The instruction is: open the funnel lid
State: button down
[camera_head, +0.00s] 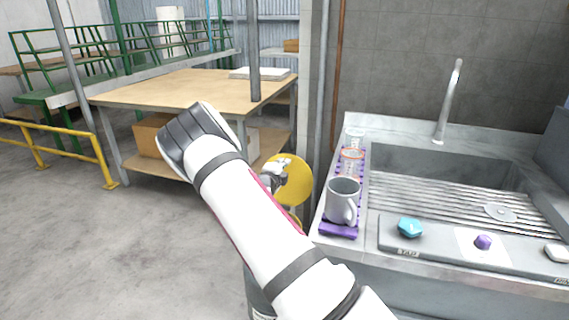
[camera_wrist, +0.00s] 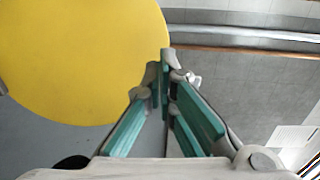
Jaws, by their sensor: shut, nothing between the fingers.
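A round yellow disc, which looks like the funnel lid (camera_head: 294,184), stands tilted up beyond my forearm, left of the sink. A little more yellow shows below it, and a grey rounded body under that is mostly hidden by my arm. My gripper (camera_head: 275,177) is in front of the disc's left part. In the wrist view the yellow lid (camera_wrist: 80,55) fills the upper left. The fingertips of my gripper (camera_wrist: 165,58) are together and empty at the disc's right edge; I cannot tell whether they touch it.
A metal sink counter (camera_head: 400,262) stands close on the right, with a grey mug (camera_head: 342,192), clear cups, a purple strip, a turquoise piece (camera_head: 410,227) and a tap (camera_head: 449,100). A wooden table (camera_head: 170,88) stands behind. Floor at left is clear up to a yellow rail (camera_head: 98,150).

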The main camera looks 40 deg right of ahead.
jog(key=r+p+v, duration=0.2)
jog(key=v, duration=1)
jog(key=shift+r, duration=0.35)
